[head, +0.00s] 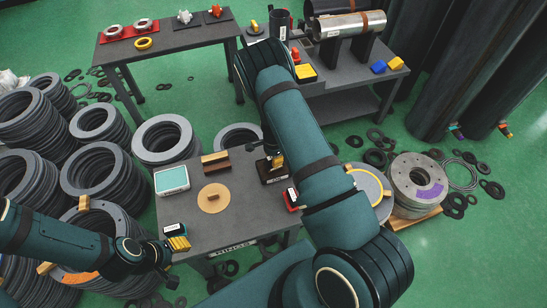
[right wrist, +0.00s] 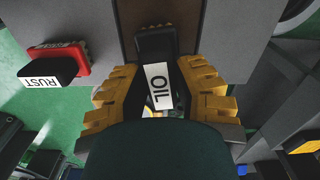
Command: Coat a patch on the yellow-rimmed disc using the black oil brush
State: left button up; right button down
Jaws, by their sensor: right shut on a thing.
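The yellow-rimmed disc (head: 374,187) is a grey round plate right of the table, partly hidden behind my right arm. My right gripper (head: 272,160) is over the table's right part. In the right wrist view my right gripper (right wrist: 165,100) is shut with its yellow fingers around the black oil brush (right wrist: 157,82), which bears a white OIL label. The brush is at a brown tray (right wrist: 130,22); whether it is clear of it I cannot tell. My left gripper (head: 177,243) is at the table's near left corner, small and partly hidden, beside a labelled dark block (head: 174,228).
The red RUST brush (right wrist: 66,62) sits at the table's right edge. A teal-topped box (head: 171,180), a brown block (head: 215,159) and a tan disc (head: 213,198) are on the table (head: 236,221). A stacked grey flange (head: 418,178) stands farther right. Tyre-like ring stacks (head: 90,175) crowd the left.

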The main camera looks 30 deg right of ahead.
jog(key=shift+r, duration=0.1)
jog(key=shift+r+p, duration=2.4)
jog(key=shift+r, duration=1)
